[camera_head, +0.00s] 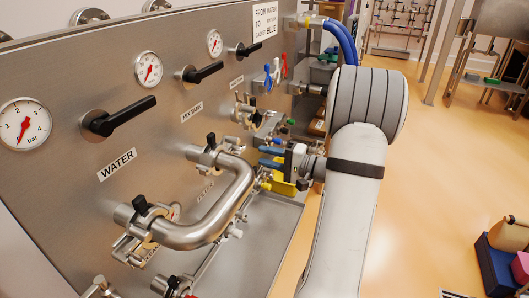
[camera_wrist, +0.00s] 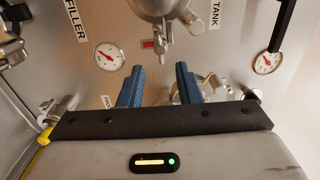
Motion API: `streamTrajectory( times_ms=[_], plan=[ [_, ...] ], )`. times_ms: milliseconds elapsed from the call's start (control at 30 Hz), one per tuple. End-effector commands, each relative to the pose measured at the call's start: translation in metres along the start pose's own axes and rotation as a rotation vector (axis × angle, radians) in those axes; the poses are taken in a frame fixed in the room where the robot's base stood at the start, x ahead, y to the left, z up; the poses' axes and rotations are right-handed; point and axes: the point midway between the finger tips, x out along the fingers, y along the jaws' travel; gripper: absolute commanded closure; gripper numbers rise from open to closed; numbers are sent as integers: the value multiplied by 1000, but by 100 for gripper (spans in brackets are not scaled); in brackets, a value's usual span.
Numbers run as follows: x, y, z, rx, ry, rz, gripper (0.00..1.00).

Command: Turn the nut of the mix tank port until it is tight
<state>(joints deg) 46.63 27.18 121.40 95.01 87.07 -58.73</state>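My gripper (camera_head: 268,157) has blue fingers and points left toward the steel panel in the head view. In the wrist view its two fingers (camera_wrist: 158,85) stand apart with nothing gripped between them. A steel pipe fitting (camera_wrist: 163,12) shows at the top of the wrist view, beyond the fingertips, near a label reading TANK (camera_wrist: 215,15). A clamp fitting (camera_wrist: 188,92) is partly hidden behind the right finger. I cannot tell how tight any nut is.
A bent steel pipe (camera_head: 220,215) juts from the panel left of my gripper. Black valve handles (camera_head: 125,116), gauges (camera_head: 24,124) and a blue hose (camera_head: 343,42) surround the area. A metal tray (camera_head: 262,250) lies below. Open floor (camera_head: 440,190) is on the right.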

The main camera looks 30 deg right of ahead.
Motion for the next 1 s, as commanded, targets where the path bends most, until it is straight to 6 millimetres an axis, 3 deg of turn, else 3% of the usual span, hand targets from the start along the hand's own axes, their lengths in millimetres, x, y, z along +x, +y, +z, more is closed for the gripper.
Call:
streamTrajectory(
  times_ms=[500,700,1000],
  plan=[
    [71,4,2,-2,-5,2,69],
    [82,1,2,-1,-4,1,69],
    [85,0,2,0,-5,1,69]
  ],
)
